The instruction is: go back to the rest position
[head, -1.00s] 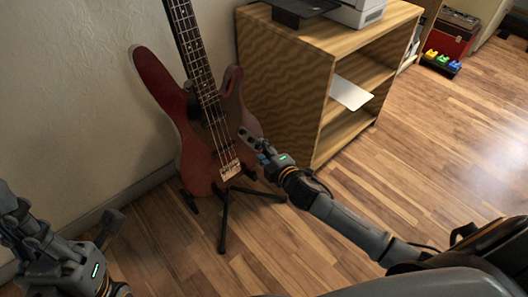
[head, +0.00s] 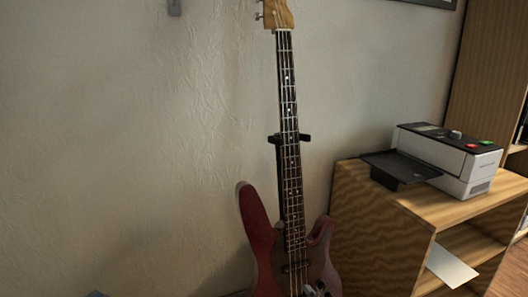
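In the head view, only a small grey part that looks like the tip of my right gripper (head: 312,291) shows at the bottom edge, in front of the red bass guitar's body. Whether its fingers are open or shut cannot be seen. My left gripper cannot be made out. A small bluish sliver shows at the bottom edge on the left, too little to identify.
The red bass guitar (head: 262,245) stands upright against the pale wall (head: 130,150), its neck at a black holder (head: 304,137). A wooden shelf unit (head: 375,240) at right carries a white and black printer (head: 450,160). A white sheet (head: 450,265) lies inside the shelf unit. The floor is mostly out of view.

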